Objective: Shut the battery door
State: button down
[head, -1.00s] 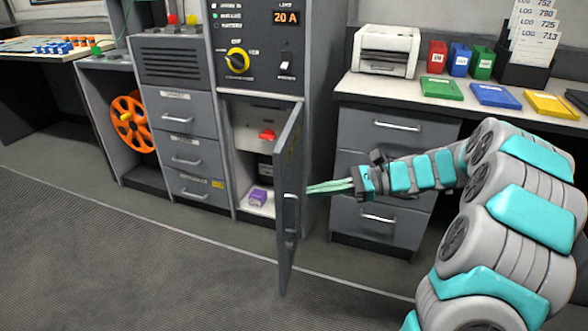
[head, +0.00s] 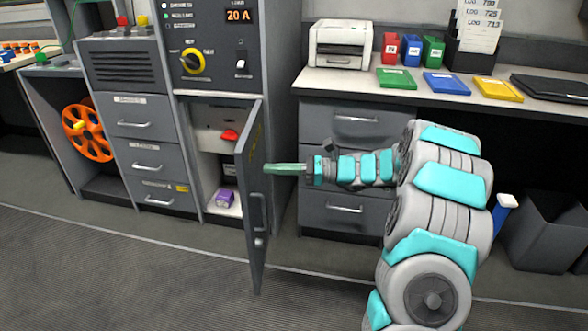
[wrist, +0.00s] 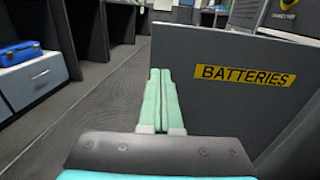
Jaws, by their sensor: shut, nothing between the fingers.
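The grey battery door (head: 256,200) stands wide open, swung out from the right side of its compartment. A silver handle (head: 259,241) shows low on it. In the wrist view the door (wrist: 215,110) fills the right side, with a yellow BATTERIES label (wrist: 244,75). My gripper (head: 268,168) is just right of the door, its green fingers pointing left toward it. In the wrist view my gripper (wrist: 161,72) has its fingers together and empty, beside the door face. I cannot tell whether the fingertips touch the door.
The open compartment holds a red knob (head: 229,135) and a purple battery-like block (head: 225,198). Drawers (head: 355,120) under the white desk (head: 330,80) stand behind my arm. The floor (head: 130,270) in front is clear.

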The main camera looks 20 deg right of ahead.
aim_at(245, 167)
jog(key=x, duration=0.4)
jog(key=shift+w+a, duration=0.1)
jog(key=shift+a, duration=0.25)
jog(key=shift+w+a, duration=0.1)
jog(key=shift+a, duration=0.05)
